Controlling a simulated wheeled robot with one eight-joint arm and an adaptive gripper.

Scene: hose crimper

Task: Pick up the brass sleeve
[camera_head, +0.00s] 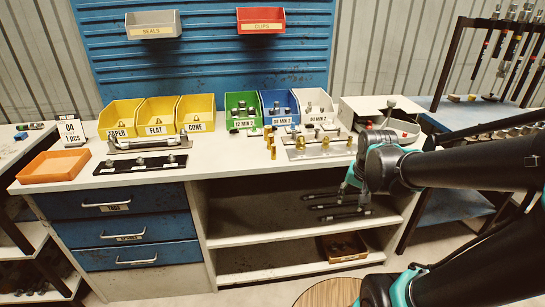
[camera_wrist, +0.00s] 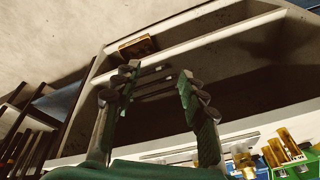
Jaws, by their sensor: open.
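Several brass-coloured cylindrical pieces stand on a pale plate on the workbench, and one upright brass piece (camera_head: 300,143) shows there in the head view. I cannot tell which of them is the brass sleeve. Brass cylinders (camera_wrist: 291,141) also show at the lower right of the wrist view. My gripper (camera_head: 348,186) is in front of the bench's front edge, below and to the right of these pieces, partly hidden by its own wrist. In the wrist view its two fingers (camera_wrist: 158,76) are spread apart with nothing held between them.
Dark rod-like tools (camera_head: 322,206) lie on the upper shelf near my gripper. A small brown box (camera_head: 342,247) is on the lower shelf. Yellow bins (camera_head: 157,116), green, blue and white bins and an orange tray (camera_head: 54,166) stand on the bench. A rack (camera_head: 460,65) is at right.

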